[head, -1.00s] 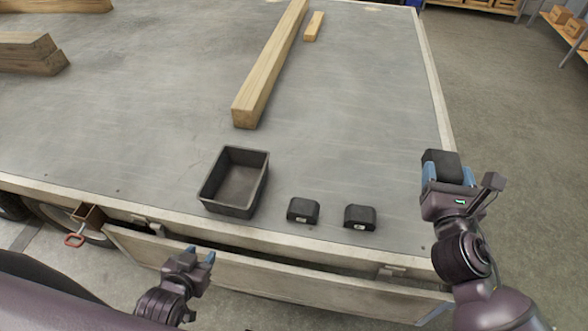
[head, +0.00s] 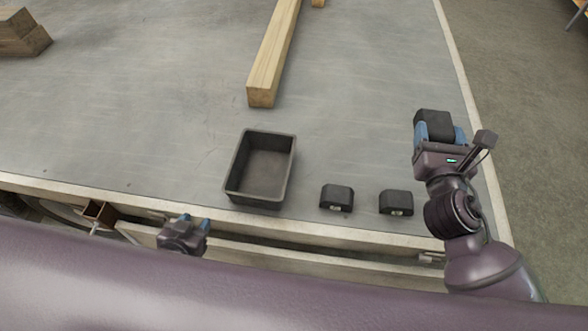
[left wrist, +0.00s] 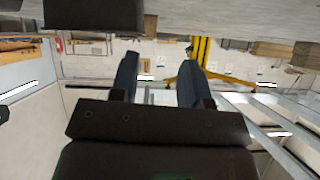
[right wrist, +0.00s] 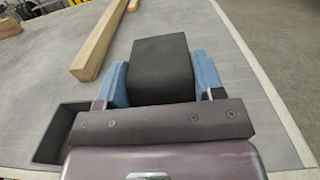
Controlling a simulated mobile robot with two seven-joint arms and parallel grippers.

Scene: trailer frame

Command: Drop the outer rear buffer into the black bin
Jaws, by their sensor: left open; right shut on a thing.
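A black buffer (head: 434,124) is held between the blue fingers of my right gripper (head: 438,134), over the right side of the trailer bed. The held buffer also fills the middle of the right wrist view (right wrist: 160,68). The black bin (head: 232,190) stands on the bed near its front edge, left of my right gripper, and looks empty. Two more black buffers stand right of the bin, one nearer (head: 336,197) and one farther right (head: 396,203). My left gripper (head: 192,222) is open and empty, low by the front edge of the bed.
A long wooden beam (head: 274,60) lies on the bed behind the bin. Stacked timber (head: 22,36) lies at the far left. The trailer bed (head: 150,110) is clear between the timber and the beam. Its right edge lies just beyond my right arm.

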